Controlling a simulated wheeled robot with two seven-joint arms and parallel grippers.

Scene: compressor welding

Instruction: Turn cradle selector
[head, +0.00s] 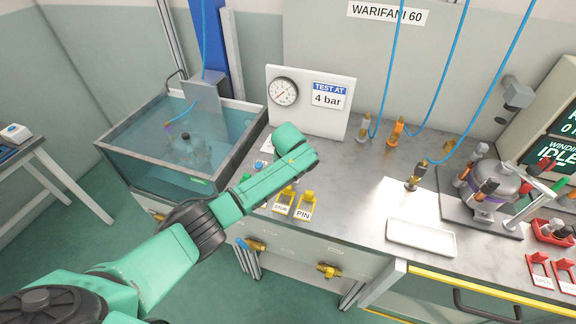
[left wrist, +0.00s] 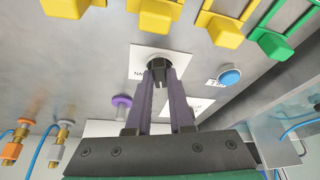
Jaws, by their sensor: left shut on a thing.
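A dark round selector knob (left wrist: 157,63) sits on a white label plate (left wrist: 143,54) on the grey bench top in the left wrist view. My left gripper (left wrist: 160,76) has its purple fingers shut on this knob, one on each side. The lettering on the plate is partly covered, so the knob's setting cannot be read. In the head view my green left arm hides the fingers and the knob. My right gripper is in neither view.
A blue button (left wrist: 230,75) and a purple ring-topped part (left wrist: 121,102) flank the knob. Yellow levers (left wrist: 155,15) stand close by. A water tank (head: 180,145) is left of my arm; a gauge panel (head: 311,102) stands behind. An empty white tray (head: 421,238) lies at right.

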